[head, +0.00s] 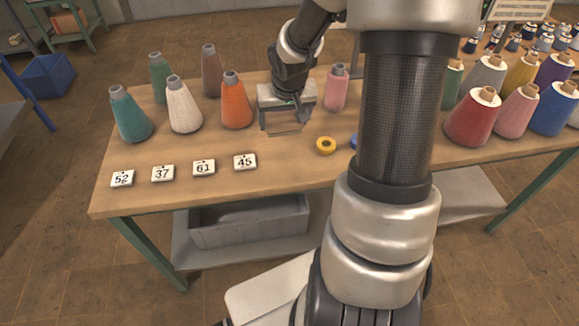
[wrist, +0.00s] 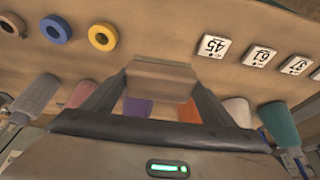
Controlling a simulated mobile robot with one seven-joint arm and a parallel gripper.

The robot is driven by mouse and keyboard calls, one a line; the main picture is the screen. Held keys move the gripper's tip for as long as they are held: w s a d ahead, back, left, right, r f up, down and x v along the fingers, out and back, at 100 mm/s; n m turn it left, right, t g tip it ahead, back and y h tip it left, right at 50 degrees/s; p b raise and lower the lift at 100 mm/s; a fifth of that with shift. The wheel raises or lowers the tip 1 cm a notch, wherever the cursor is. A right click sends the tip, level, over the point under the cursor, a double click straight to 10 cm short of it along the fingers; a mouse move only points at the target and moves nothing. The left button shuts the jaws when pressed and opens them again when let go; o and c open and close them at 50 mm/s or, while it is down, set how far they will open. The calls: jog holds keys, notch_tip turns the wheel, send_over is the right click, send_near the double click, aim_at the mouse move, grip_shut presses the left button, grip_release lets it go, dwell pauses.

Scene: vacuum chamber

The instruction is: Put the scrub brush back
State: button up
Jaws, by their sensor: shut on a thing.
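My gripper (head: 284,126) is over the table, between an orange cone and a pink cone in the head view. In the wrist view its two fingers (wrist: 160,88) are shut on a tan block (wrist: 160,72) with a flat, plain face. Bristles are not visible, so I cannot tell from its look whether it is the scrub brush. No other brush shows in either view. In the head view the held block is hard to make out against the wood, and I cannot tell whether it touches the table.
The wooden table (head: 275,190) holds orange (head: 236,105) and pink (head: 336,92) cones near my gripper, with several others both sides. Number tags (head: 204,168) lie along the front left. A yellow ring (head: 326,145) lies right of my gripper; a blue ring (wrist: 56,29) is beyond it.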

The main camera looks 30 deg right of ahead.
jog(key=f+b, duration=0.1)
jog(key=f, duration=0.2)
jog(key=d+f+b, duration=0.1)
jog(key=f, duration=0.2)
jog(key=shift+d+f, duration=0.1)
jog(key=shift+f, duration=0.1)
jog(key=shift+f+b, duration=0.95)
jog(key=shift+f, duration=1.35)
jog(key=shift+f, duration=0.1)
jog(key=shift+f, duration=0.15)
jog(key=o, duration=1.1)
